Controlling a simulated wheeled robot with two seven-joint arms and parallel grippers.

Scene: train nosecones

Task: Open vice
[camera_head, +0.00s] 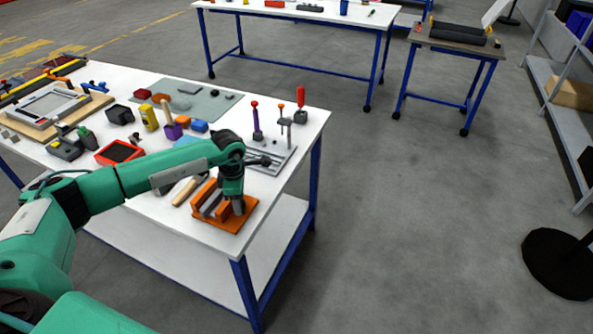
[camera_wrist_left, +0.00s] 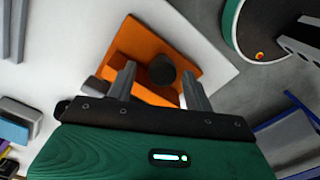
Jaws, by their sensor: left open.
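The orange vice (camera_head: 223,207) with grey jaw faces sits near the front right corner of the white table. In the left wrist view the vice (camera_wrist_left: 140,45) lies ahead of the fingers, and its dark round knob (camera_wrist_left: 162,69) shows between them. My left gripper (camera_head: 238,208) points down over the right side of the vice. In the left wrist view the left gripper (camera_wrist_left: 160,90) is open, with one finger on each side of the knob; I cannot tell whether they touch it. My right gripper is not in view.
A grey fixture plate (camera_head: 268,160) with upright clamps stands behind the vice. A wooden-handled tool (camera_head: 188,190) lies to its left. A red bin (camera_head: 119,152) and several small parts crowd the table's left and back. The table's right edge is close to the vice.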

